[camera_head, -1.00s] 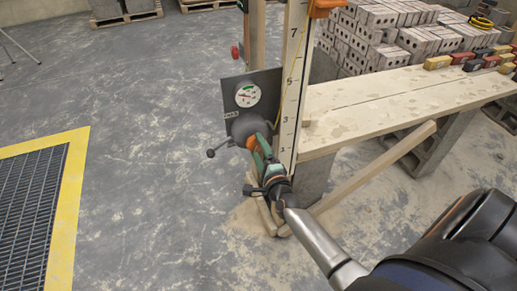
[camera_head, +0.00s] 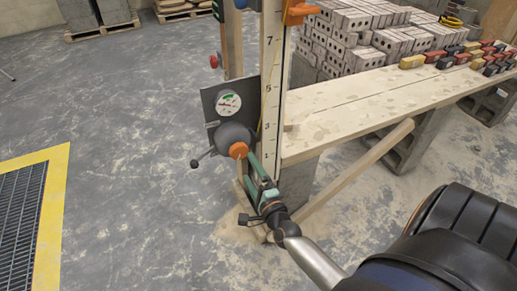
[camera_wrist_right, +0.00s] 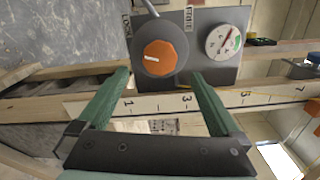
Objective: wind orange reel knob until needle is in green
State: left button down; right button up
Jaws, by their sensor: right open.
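The orange knob (camera_head: 238,150) sits at the centre of a dark round reel (camera_head: 231,135) on a grey plate beside the tall marked post. The reel has a crank arm with a black ball (camera_head: 195,163) at left. Above is a white gauge (camera_head: 229,103) with a green band; its needle is too small to place surely. My right gripper (camera_head: 252,164) is open, just in front of the knob. In the right wrist view the knob (camera_wrist_right: 160,57) shows beyond the parted green fingers (camera_wrist_right: 160,82), not gripped, with the gauge (camera_wrist_right: 227,41) to its right. My left gripper is out of view.
The numbered post (camera_head: 270,85) stands right beside the reel plate, with an orange clamp (camera_head: 298,12) high on it. A plank bench (camera_head: 370,110) and a slanting wooden brace (camera_head: 360,170) lie to the right.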

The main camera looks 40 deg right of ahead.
jog(key=v, duration=0.6)
jog(key=shift+w, duration=0.1)
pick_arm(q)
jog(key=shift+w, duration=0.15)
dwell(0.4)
pick_arm(e)
jog(key=n, duration=1.8)
send_near(240, 153)
jog(key=x, duration=0.4)
jog(key=shift+w+f, duration=0.25)
jog(key=shift+f, duration=0.05)
jog(key=b+x, duration=0.1)
jog(key=x, duration=0.2)
jog(key=shift+w+d, duration=0.15)
jog(key=shift+w, duration=0.15)
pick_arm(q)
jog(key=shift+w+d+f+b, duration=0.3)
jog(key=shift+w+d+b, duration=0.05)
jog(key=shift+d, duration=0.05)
pick_arm(e)
jog(key=shift+w+d+r, duration=0.15)
jog(key=shift+w+r, duration=0.05)
jog(key=shift+w, duration=0.35)
